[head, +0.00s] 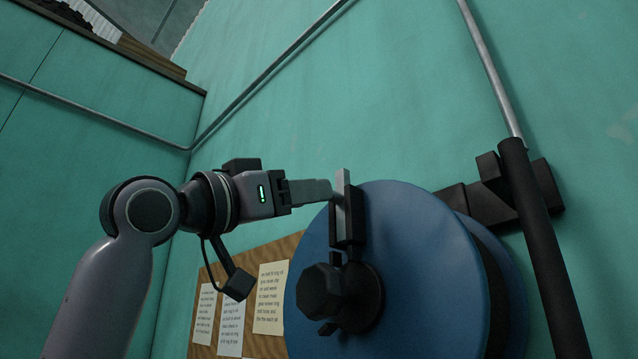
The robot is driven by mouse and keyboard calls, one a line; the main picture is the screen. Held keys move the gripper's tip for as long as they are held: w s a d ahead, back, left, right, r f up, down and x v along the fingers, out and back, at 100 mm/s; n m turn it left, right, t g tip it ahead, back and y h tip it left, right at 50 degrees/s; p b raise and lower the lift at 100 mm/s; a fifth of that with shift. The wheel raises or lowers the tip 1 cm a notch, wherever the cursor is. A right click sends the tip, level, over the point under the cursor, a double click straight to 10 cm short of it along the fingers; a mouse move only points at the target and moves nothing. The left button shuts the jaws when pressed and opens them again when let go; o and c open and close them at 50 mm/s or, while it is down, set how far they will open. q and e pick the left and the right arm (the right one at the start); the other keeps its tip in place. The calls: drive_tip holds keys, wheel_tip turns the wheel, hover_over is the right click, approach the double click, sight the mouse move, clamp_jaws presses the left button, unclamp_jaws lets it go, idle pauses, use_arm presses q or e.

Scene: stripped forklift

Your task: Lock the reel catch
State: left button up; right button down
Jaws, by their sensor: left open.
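A blue reel (420,260) is mounted by the teal wall, with a dark hub and knob (322,290) on its face. At the reel's upper left edge is an upright grey bar (343,190) set in a black block (346,230); it looks like the catch, though I cannot tell for sure. My left gripper (324,191) comes in from the left, with its fingertips beside the grey bar. I cannot tell whether they touch it. The gripper is open, but its fingers overlap in this view, so the gap between them is hidden. My right gripper is not in view.
A black bracket (475,203) holds the reel at the wall. A dark rod (543,250) under a metal pipe (488,65) passes at the right. A wooden board (243,258) with paper notes hangs behind, lower left. The wall space above the gripper is mostly clear.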

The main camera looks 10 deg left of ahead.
sight(342, 211)
use_arm(q)
drive_tip(key=shift+p+x, duration=0.4)
drive_tip(key=shift+x, duration=1.1)
clamp_jaws()
drive_tip(key=shift+f+b, duration=1.15)
drive_tip(key=shift+f, duration=0.45)
drive_tip(key=shift+w+d+f, duration=0.1)
drive_tip(key=shift+d, duration=0.05)
unclamp_jaws()
